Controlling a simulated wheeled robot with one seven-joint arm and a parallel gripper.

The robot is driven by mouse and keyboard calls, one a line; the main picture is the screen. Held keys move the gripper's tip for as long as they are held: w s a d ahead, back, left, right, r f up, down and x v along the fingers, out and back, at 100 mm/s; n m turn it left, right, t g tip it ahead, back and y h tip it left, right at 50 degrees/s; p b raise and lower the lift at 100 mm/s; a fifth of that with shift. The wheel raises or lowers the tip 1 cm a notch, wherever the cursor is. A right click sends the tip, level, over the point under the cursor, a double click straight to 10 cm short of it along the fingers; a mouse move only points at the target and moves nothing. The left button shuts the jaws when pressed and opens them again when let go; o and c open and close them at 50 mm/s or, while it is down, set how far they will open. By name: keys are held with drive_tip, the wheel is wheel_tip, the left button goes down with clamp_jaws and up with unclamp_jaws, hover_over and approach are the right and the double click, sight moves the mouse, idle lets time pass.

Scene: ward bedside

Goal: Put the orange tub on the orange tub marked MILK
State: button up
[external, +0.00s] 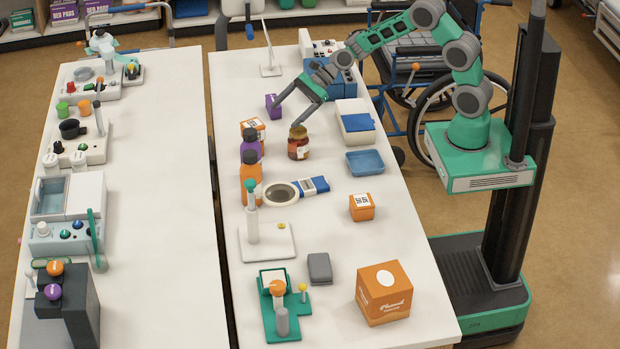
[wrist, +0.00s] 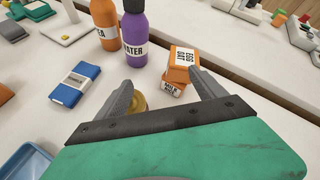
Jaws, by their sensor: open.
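An orange tub (wrist: 183,54) with a white label rests on top of a second orange tub, whose label reads MILK (wrist: 172,89), in the wrist view. The upper tub looks slightly turned against the lower one. In the external view the stack (external: 253,129) stands near the left edge of the right-hand table. My gripper (external: 285,120) is open and empty, just right of the stack. In the wrist view its fingers (wrist: 161,77) are spread, with the stack beyond them, near the right finger. I see no contact with the tubs.
An amber jar (external: 298,143) stands close to my gripper, and a purple box (external: 273,105) is behind it. Purple (external: 250,146) and orange (external: 251,180) bottles stand in front of the stack. Another labelled orange box (external: 361,207) is further forward, with bare table around it.

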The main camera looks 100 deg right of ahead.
drive_tip(key=s+a+r+n+g+h, duration=0.2)
drive_tip(key=s+a+r+n+g, duration=0.2)
drive_tip(key=s+a+n, duration=0.85)
drive_tip(key=s+n+g+h, duration=0.3)
drive_tip(key=s+n, duration=1.1)
drive_tip(key=s, duration=0.2)
drive_tip(key=shift+s+a+r, duration=0.25)
drive_tip(key=shift+a+r, duration=0.05)
drive_tip(key=shift+r, duration=0.1)
drive_tip(key=shift+o, duration=0.4)
drive_tip(key=shift+n, duration=0.25)
